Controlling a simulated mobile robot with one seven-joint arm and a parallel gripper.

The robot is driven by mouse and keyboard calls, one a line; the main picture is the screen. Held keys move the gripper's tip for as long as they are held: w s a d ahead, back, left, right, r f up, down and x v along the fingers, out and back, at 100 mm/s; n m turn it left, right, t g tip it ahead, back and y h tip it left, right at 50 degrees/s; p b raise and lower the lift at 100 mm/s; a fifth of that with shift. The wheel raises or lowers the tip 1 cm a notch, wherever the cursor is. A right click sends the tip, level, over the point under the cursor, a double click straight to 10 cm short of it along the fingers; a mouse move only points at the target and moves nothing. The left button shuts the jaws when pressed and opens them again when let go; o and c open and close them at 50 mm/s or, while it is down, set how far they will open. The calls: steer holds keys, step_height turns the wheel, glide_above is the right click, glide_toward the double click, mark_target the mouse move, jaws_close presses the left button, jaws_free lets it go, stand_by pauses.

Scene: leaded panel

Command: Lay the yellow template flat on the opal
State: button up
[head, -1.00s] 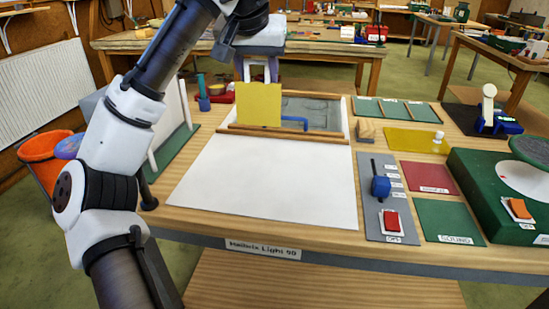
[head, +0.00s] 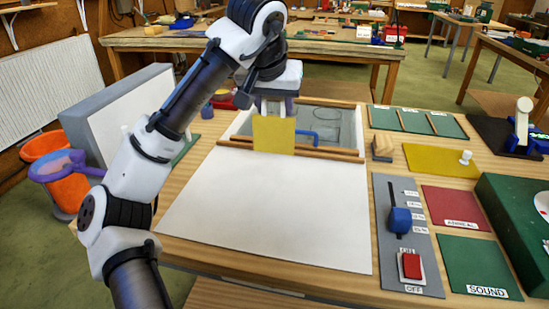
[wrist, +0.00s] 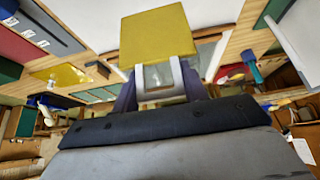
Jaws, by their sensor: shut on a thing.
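The yellow template (head: 274,135) is a flat square held upright, with its broad face toward the head camera. My gripper (head: 275,107) is shut on its upper edge; the grip also shows in the wrist view (wrist: 160,80), with the template (wrist: 157,36) beyond the fingers. A blank white panel (head: 265,210), which looks like the opal, lies flat at the front of the bench. The template shows over the wooden bars at the panel's back edge. It appears to be above the surface; the gap cannot be told.
Wooden bars (head: 325,153) and a grey pane with a blue handle (head: 305,137) lie behind the panel. To the right are a wooden block (head: 382,148), a yellow sheet with a white knob (head: 430,160) and a grey switch plate (head: 408,265). The white panel is clear.

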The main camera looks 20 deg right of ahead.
mark_target(273, 150)
step_height(273, 150, down, 12)
steer(key=shift+f+p, duration=0.1)
steer(key=shift+p, duration=0.25)
steer(key=o, duration=1.2)
steer(key=b+v, duration=0.1)
steer(key=v, duration=1.1)
